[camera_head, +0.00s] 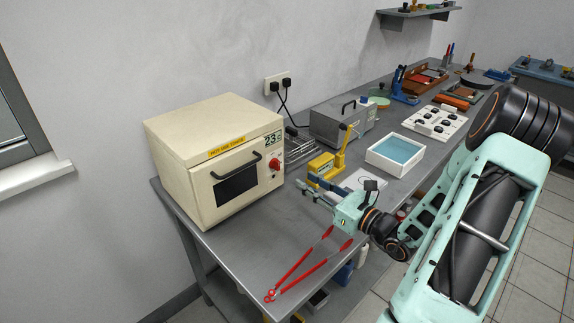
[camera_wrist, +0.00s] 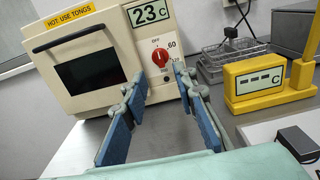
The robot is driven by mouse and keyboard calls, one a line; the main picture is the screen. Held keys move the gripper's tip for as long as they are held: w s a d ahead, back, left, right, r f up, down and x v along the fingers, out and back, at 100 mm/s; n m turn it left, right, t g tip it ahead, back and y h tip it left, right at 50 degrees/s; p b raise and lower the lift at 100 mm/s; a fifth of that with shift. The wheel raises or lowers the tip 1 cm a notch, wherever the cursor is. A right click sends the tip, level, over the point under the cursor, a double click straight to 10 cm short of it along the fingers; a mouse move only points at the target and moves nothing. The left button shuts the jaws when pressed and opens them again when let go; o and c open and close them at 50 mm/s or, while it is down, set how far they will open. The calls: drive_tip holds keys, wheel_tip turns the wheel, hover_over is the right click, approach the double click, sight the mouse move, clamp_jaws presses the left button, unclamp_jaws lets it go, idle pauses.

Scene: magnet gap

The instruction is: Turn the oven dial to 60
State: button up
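The cream oven (camera_head: 215,160) stands on the left end of the grey bench, its door shut. Its red dial (camera_head: 275,164) is on the right of the front, below a display (camera_head: 272,139) reading 23 C. In the wrist view the red dial (camera_wrist: 160,57) has OFF above it, 60 at its upper right and 120 at its lower right; its pointer looks turned up towards OFF. My gripper (camera_wrist: 160,76) is open and empty, its blue-padded fingers apart. In the wrist view the dial appears between the fingertips, beyond them. In the head view my gripper (camera_head: 308,187) is right of the oven, apart from it.
Red tongs (camera_head: 300,268) lie on the bench in front. A yellow gauge (camera_wrist: 254,85) stands right of my fingers, with a wire rack (camera_wrist: 228,60) behind it. A blue-lined white tray (camera_head: 396,155) is farther right.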

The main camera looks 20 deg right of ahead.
sight(279, 164)
drive_tip(key=x, duration=1)
drive_tip(key=shift+w+a+r+p, duration=0.1)
drive_tip(key=shift+w+a+p, duration=0.1)
drive_tip(key=shift+p, duration=0.2)
clamp_jaws()
